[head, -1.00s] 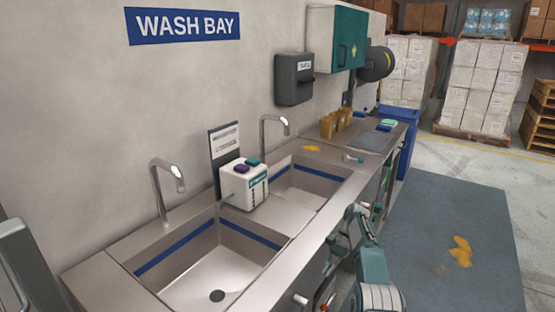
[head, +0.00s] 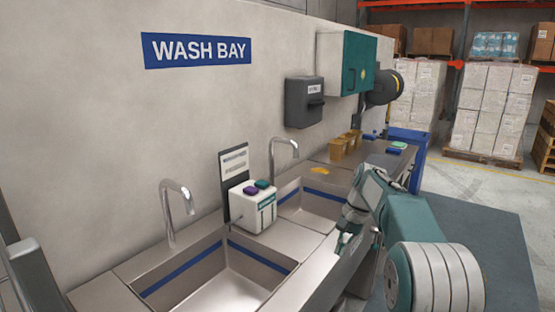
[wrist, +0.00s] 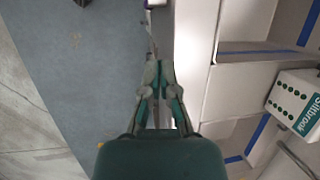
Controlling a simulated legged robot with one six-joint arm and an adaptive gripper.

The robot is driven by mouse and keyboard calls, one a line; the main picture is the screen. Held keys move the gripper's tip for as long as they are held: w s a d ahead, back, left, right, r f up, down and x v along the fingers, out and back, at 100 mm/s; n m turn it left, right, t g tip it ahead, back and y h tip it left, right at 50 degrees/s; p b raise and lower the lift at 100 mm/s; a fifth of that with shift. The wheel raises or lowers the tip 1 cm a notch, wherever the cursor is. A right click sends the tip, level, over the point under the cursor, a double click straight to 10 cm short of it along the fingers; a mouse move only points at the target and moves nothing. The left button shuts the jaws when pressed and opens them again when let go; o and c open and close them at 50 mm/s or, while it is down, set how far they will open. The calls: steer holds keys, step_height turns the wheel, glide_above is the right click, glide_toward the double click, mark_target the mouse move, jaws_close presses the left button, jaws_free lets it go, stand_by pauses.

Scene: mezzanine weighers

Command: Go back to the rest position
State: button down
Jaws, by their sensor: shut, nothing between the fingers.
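My gripper (head: 343,246) is in front of the steel wash counter in the head view, near its front edge, pointing down. In the wrist view my gripper (wrist: 158,66) has its fingertips together with nothing between them. Below it in that view runs the line between the counter's front edge and the dark floor mat (wrist: 110,60). My teal and white arm fills the lower right of the head view and hides part of the counter and mat.
Two sinks (head: 185,290) are set in the counter. A white box (head: 254,212) with purple and teal pieces on top stands between taps. Brown cups (head: 337,149) stand farther along. A blue bin (head: 409,143) is at the counter's far end. Floor right of my arm is open.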

steer(key=s+a+r+n+t+h, duration=0.1)
steer(key=s+r+t, duration=0.1)
steer(key=s+r, duration=0.45)
steer(key=s+r+n+t+h, duration=0.1)
steer(key=s+r+n, duration=0.15)
steer(key=s, duration=0.75)
steer(key=s+f+n+t, duration=0.1)
steer(key=s+f+t, duration=0.1)
steer(key=s, duration=0.7)
steer(key=s+f+n+t+h, duration=0.1)
steer(key=s+f+n+t, duration=0.1)
steer(key=s, duration=0.7)
steer(key=shift+s+f+h, duration=0.2)
steer(key=shift+f+h, duration=0.1)
steer(key=shift+f, duration=0.35)
steer(key=shift+a, duration=0.1)
